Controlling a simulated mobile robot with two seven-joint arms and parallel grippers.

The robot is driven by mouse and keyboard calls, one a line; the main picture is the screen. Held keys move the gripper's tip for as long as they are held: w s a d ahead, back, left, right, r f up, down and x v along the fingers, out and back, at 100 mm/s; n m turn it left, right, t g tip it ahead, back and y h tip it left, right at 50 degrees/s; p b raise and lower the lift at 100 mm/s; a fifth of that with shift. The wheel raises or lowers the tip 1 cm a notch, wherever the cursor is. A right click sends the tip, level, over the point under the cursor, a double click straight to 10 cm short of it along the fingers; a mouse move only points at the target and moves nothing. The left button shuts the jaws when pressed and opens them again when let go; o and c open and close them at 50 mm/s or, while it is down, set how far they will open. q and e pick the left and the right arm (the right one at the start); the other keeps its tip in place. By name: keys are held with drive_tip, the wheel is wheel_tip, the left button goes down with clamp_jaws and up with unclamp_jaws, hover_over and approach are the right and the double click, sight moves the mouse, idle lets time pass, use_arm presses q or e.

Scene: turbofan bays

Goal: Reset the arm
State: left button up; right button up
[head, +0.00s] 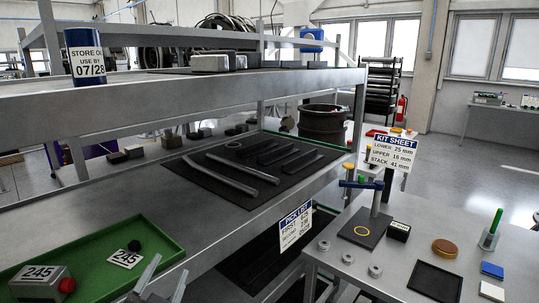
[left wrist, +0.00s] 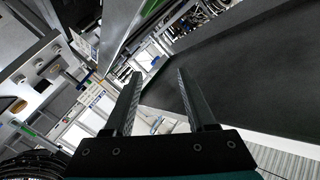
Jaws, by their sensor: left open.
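My left gripper (head: 169,266) shows at the bottom edge of the head view, in front of the lower shelf and near the right end of the green tray (head: 168,243). Its two grey fingers point up and stand apart. In the left wrist view the left gripper (left wrist: 159,75) is open, with nothing between its dark fingers. A large dark panel (left wrist: 240,75) lies beyond the fingers on the right in that view; I cannot tell how far it is. My right gripper is not in view.
A metal rack holds a lower shelf (head: 60,222) with a black mat (head: 215,182). A "245" block (head: 40,283) sits in the tray. At right stands a table (head: 395,262) with a post (head: 376,195), "KIT SHEET" sign (head: 391,151) and small parts. Open floor (head: 480,160) lies beyond.

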use_arm(q)
drive_tip(key=s+a+f+n+g+y, duration=0.1)
drive_tip(key=s+f+n+g, duration=0.3)
drive_tip(key=s+f+g, duration=0.75)
drive_tip(key=s+d+f+n+g+h, duration=0.1)
drive_tip(key=s+d+f+g+h, duration=0.15)
drive_tip(key=s+f, duration=0.75)
wheel_tip(320, 180, down, 24)
drive_tip(key=s+b, duration=0.2)
drive_tip(key=b, duration=0.3)
drive_tip(key=s+a+f+g+b, duration=0.1)
drive_tip(key=s+f+b, duration=0.1)
drive_tip(key=s+f, duration=0.5)
drive_tip(key=s+a+f+g+b, duration=0.1)
drive_tip(key=s+f+b, duration=0.2)
drive_tip(key=s+f, duration=0.5)
wheel_tip(320, 180, down, 6)
drive_tip(key=shift+s+a+r+y, duration=0.1)
drive_tip(key=shift+s+a+y, duration=0.05)
drive_tip(key=shift+y, duration=0.3)
